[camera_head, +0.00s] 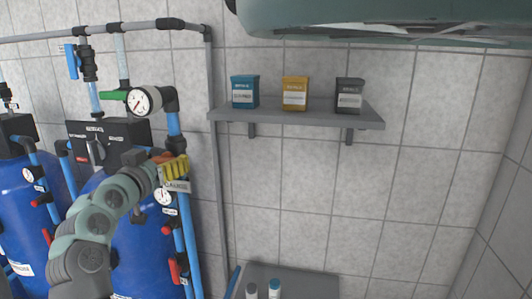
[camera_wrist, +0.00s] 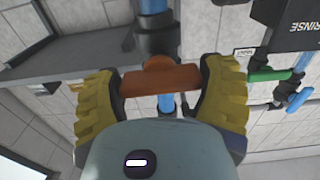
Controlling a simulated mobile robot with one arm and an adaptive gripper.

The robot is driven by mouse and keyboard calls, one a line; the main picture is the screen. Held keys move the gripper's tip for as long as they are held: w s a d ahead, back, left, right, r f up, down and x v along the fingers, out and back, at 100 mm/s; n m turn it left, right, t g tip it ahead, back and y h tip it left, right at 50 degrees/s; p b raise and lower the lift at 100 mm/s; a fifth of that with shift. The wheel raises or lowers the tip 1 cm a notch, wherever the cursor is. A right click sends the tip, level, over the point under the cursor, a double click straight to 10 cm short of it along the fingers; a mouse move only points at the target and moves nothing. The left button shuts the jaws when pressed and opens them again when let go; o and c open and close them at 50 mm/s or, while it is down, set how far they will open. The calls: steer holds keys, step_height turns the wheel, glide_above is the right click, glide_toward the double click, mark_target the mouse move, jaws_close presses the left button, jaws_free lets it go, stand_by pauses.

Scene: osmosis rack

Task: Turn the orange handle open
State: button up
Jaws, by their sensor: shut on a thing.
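The orange handle (camera_wrist: 160,79) lies crosswise between the two yellow fingers of my gripper (camera_wrist: 162,85) in the wrist view. Its ends meet the inner sides of the fingers, so the gripper is shut on it. Behind the handle is a blue pipe with a dark fitting (camera_wrist: 155,40). In the head view my gripper (camera_head: 174,168) is at the blue pipe, below the round gauge. Only a small part of the orange handle (camera_head: 163,157) shows there; the fingers and wrist hide the rest.
A white gauge (camera_head: 144,100) and a green handle (camera_head: 114,95) sit just above my gripper. Blue tanks (camera_head: 140,255) stand at left. A grey shelf (camera_head: 300,116) with three small boxes is to the right. Red-handled valves (camera_head: 173,270) are below.

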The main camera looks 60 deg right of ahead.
steer(key=n+b, duration=0.1)
steer(key=b, duration=0.1)
steer(key=n+b, duration=0.1)
steer(key=b, duration=0.2)
steer(key=shift+f+n, duration=0.25)
steer(key=shift+n, duration=0.05)
steer(key=shift+r+n+b, duration=0.15)
steer(key=shift+n+b, duration=0.45)
steer(key=shift+n, duration=0.4)
steer(key=n, duration=0.2)
steer(key=shift+n+b, duration=0.3)
steer(key=shift+b, duration=0.1)
steer(key=n, duration=0.5)
steer(key=shift+r+n, duration=0.2)
steer(key=shift+n, duration=0.1)
steer(key=shift+n+p, duration=0.8)
steer(key=shift+n, duration=1.5)
steer(key=shift+f, duration=0.1)
steer(key=o, duration=1.1)
